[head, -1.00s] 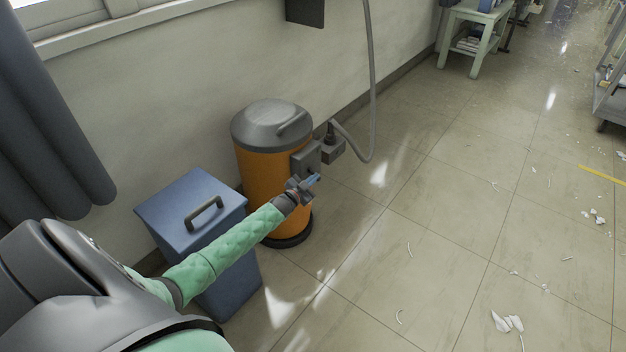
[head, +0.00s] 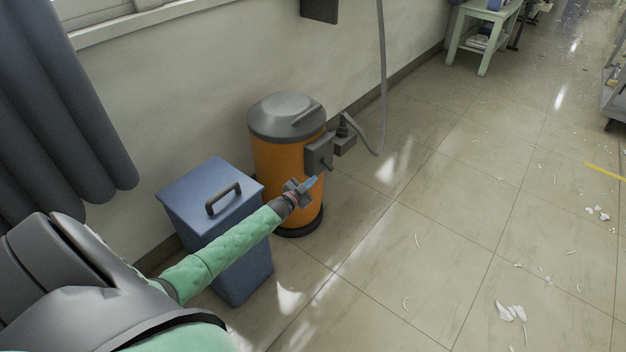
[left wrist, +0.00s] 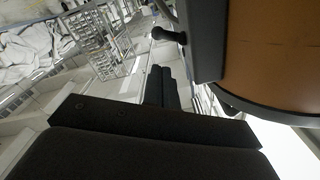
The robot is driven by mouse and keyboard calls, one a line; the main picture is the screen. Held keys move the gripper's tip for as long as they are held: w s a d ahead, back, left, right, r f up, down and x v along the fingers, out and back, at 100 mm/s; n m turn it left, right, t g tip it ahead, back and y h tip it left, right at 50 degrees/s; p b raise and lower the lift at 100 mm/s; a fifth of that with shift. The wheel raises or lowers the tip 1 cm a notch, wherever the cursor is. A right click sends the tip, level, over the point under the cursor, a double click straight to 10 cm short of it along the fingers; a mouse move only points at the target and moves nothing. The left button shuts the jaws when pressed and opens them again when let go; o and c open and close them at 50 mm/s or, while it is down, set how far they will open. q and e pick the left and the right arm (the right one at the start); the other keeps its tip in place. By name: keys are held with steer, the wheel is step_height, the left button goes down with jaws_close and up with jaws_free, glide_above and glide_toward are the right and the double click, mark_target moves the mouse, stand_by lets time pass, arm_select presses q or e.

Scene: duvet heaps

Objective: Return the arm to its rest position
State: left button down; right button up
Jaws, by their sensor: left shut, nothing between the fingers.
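My left arm reaches out from the lower left in the head view. Its left gripper (head: 309,186) is shut and empty, in front of the orange cylinder (head: 280,160) with a grey lid. In the left wrist view the shut fingers (left wrist: 160,88) point away from the camera, with nothing between them. The orange cylinder also fills the upper right of the left wrist view (left wrist: 275,60). My right gripper is not in either view.
A blue lidded bin (head: 205,200) stands beneath and beside my left forearm. A grey box (head: 319,154) with a plug and hose sits on the cylinder's side. White scraps (head: 511,311) lie on the floor.

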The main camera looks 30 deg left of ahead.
arm_select(q)
steer(key=shift+s, duration=0.4)
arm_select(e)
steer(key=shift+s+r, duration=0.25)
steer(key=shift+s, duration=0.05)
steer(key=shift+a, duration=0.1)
arm_select(q)
steer(key=shift+f, duration=0.1)
